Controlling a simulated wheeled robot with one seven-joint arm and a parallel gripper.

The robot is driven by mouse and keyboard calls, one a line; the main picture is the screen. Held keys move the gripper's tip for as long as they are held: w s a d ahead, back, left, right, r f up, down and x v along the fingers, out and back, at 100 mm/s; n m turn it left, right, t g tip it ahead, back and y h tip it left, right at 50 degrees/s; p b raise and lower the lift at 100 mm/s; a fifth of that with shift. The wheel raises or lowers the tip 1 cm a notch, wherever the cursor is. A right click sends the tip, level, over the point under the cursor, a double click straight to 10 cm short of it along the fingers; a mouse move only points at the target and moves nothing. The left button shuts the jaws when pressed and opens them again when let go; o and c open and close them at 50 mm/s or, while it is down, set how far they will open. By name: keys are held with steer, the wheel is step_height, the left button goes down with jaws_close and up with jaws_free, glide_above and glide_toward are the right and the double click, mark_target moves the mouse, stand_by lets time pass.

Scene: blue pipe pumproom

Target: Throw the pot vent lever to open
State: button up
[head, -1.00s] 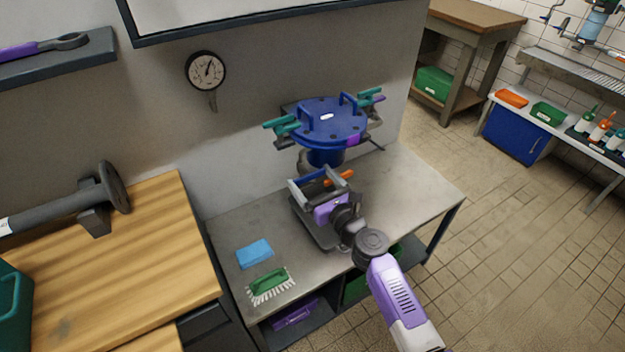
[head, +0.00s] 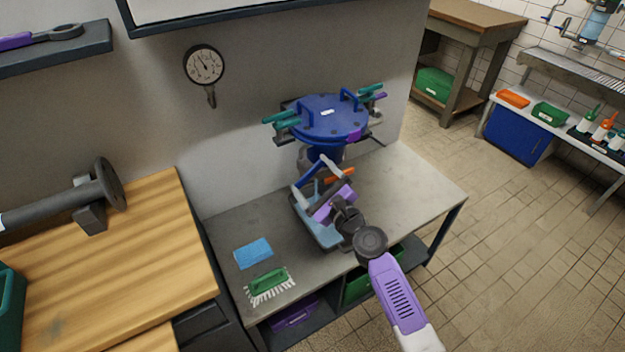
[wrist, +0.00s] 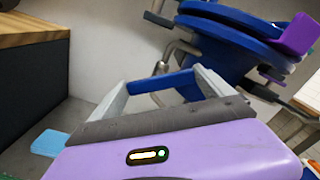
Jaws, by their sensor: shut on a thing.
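The pot (head: 322,122) is a dark blue lidded vessel on the metal bench, with teal clamps around its rim. It also shows at the top of the wrist view (wrist: 225,40). My gripper (head: 315,178) is low at the pot's front. In the wrist view my gripper (wrist: 163,84) has its two grey fingers on a blue lever bar (wrist: 160,82), which runs across between them. The lever (head: 308,174) is partly hidden by my fingers in the head view. An orange handle (head: 343,172) sits just right of my gripper.
A tray (head: 328,238) with a light blue inside lies under my gripper. A blue cloth (head: 253,253) and a green brush (head: 270,284) lie at the bench's front left. A gauge (head: 203,65) hangs on the wall. The bench's right side is clear.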

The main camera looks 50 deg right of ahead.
steer(key=n+b, duration=0.1)
steer(key=n, duration=0.1)
steer(key=n+b, duration=0.1)
steer(key=n, duration=0.2)
steer(key=shift+f+n, duration=0.2)
steer(key=shift+n, duration=0.1)
steer(key=n+b, duration=0.2)
steer(key=n, duration=0.3)
steer(key=shift+n+b, duration=0.3)
steer(key=o, duration=1.1)
steer(key=shift+s, duration=0.1)
steer(key=v, duration=0.7)
steer(key=shift+s+b, duration=0.3)
steer(key=shift+b, duration=0.05)
